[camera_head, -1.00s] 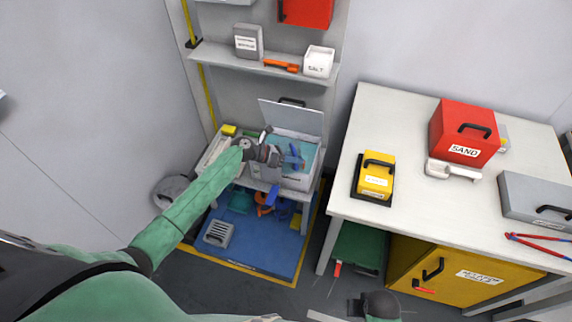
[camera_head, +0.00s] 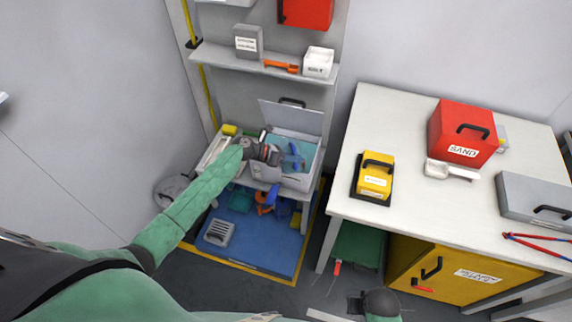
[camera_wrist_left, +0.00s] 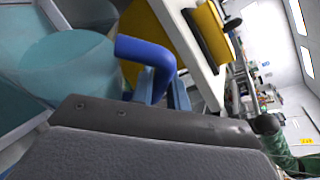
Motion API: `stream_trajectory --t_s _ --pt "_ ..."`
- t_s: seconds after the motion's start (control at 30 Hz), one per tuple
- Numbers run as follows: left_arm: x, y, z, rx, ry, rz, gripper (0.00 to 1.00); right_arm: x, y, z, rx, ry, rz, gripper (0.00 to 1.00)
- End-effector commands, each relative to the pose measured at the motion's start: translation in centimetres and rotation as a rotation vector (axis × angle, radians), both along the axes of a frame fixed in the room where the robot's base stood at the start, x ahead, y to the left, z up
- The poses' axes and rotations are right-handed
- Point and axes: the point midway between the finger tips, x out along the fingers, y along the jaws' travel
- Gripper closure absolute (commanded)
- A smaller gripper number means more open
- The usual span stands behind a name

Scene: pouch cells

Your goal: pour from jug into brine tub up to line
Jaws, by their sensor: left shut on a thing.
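My left gripper (camera_head: 277,156) is over the grey brine tub (camera_head: 296,183) on the low bench, shut on the jug's blue handle. The jug is pale blue and see-through; in the left wrist view its body (camera_wrist_left: 68,68) and blue handle (camera_wrist_left: 150,58) show, and it looks tilted. In the head view only blue parts of the jug (camera_head: 294,157) show beside the gripper. The tub's lid stands open behind it, and teal shows inside. The line and the liquid level cannot be made out. Part of my right gripper (camera_head: 362,304) shows at the bottom edge; its fingers are unclear.
A shelf (camera_head: 262,68) above holds a grey box, an orange scoop and a white salt tub (camera_head: 318,62). A white table (camera_head: 400,135) on the right carries a yellow case, a red sand box (camera_head: 463,130) and a grey case. Blue matting and several items lie below the bench.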

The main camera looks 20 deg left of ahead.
Motion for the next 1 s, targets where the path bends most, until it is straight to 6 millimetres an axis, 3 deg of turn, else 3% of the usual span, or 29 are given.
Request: stream_trajectory --t_s 0.4,1.0 --pt "0.3 0.0 0.9 -0.022 0.033 0.000 1.00 0.0 0.0 1.4 0.000 0.000 0.000 0.64" --pt "0.3 0.1 0.8 -0.025 0.038 0.000 1.00 0.0 0.0 1.4 0.000 0.000 0.000 0.64"
